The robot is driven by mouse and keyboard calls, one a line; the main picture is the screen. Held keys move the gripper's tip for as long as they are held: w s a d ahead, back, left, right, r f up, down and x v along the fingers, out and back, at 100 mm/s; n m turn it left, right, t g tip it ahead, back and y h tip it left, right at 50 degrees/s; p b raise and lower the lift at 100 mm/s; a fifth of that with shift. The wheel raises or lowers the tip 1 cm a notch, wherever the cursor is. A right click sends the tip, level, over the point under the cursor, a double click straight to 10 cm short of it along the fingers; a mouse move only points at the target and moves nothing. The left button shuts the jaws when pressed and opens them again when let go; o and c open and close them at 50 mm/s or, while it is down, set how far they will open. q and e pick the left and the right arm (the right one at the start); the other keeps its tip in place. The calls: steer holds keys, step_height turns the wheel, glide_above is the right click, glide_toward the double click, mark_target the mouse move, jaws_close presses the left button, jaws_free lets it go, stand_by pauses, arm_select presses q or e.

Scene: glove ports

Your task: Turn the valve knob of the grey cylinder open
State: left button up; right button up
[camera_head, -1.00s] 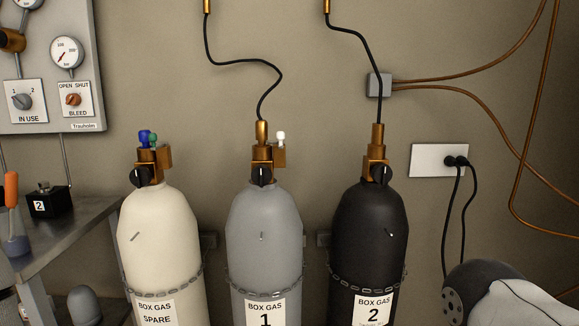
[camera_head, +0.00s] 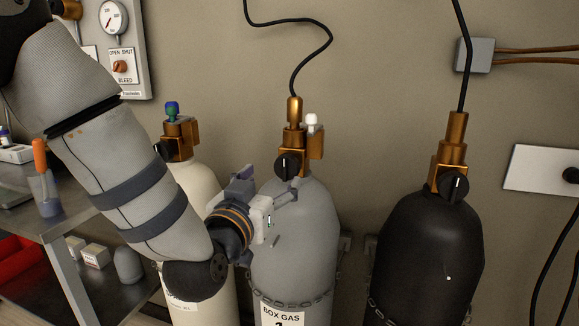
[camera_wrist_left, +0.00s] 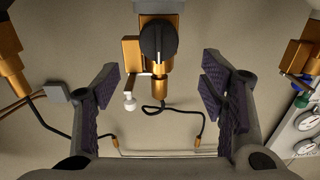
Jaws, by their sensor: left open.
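The grey cylinder (camera_head: 300,240) stands in the middle of the head view, labelled BOX GAS 1. Its valve is brass with a black round knob (camera_head: 287,166) bearing a pale mark that stands near upright. My left gripper (camera_head: 268,184) is open and empty, in front of the cylinder's shoulder, just below and left of the knob. In the left wrist view, which looks upside down, the knob (camera_wrist_left: 158,40) lies beyond the spread fingers, near the top middle, with nothing between the pads. I see no contact with the knob. My right gripper is out of view.
A cream cylinder (camera_head: 196,186) stands left, partly behind my left arm. A black cylinder (camera_head: 427,250) with its own knob (camera_head: 453,187) stands right. A white-capped side fitting (camera_head: 314,135) and a black hose (camera_head: 318,55) sit at the grey cylinder's valve. A bench (camera_head: 60,232) is at far left.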

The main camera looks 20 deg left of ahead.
mark_target(284, 168)
arm_select(q)
steer(key=w, duration=0.7)
steer(key=shift+w+d+f, duration=0.2)
steer(key=shift+f, duration=0.05)
steer(key=shift+w+r, duration=0.15)
steer(key=shift+w, duration=0.2)
steer(key=c, duration=1.1)
